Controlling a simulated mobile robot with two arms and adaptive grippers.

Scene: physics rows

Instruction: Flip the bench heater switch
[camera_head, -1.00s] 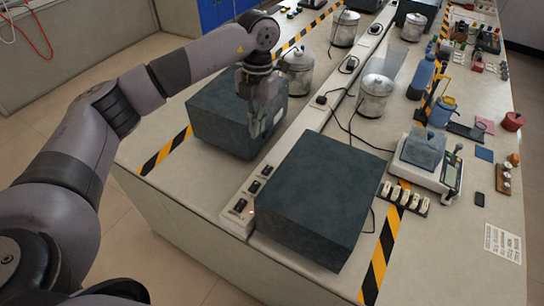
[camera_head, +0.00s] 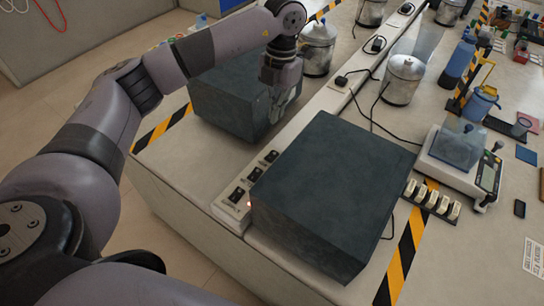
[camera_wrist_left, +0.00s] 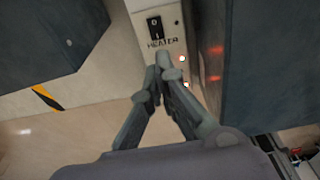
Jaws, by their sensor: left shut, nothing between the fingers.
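The heater switch (camera_wrist_left: 154,26) is a small black rocker marked 0 and I, with the word HEATER below it, in the left wrist view. It sits near the end of a pale switch strip (camera_wrist_left: 139,9). In the head view the strip (camera_head: 221,206) carries a row of black rockers between two dark blocks; the nearest rocker (camera_head: 237,195) appears to be the heater one. My left gripper (camera_head: 277,112) is shut and empty, pointing down above the bench. In the wrist view its fingertips (camera_wrist_left: 163,67) overlap the strip just below the label; the gap is unclear. My right gripper is out of view.
Dark blocks flank the strip, one large at right (camera_head: 335,190) and one behind my gripper (camera_head: 222,105). Lit indicator lamps (camera_wrist_left: 183,59) show beside the label. Metal canisters (camera_head: 404,78), black cables and a scale (camera_head: 465,172) stand farther right. Bare bench lies left of the strip.

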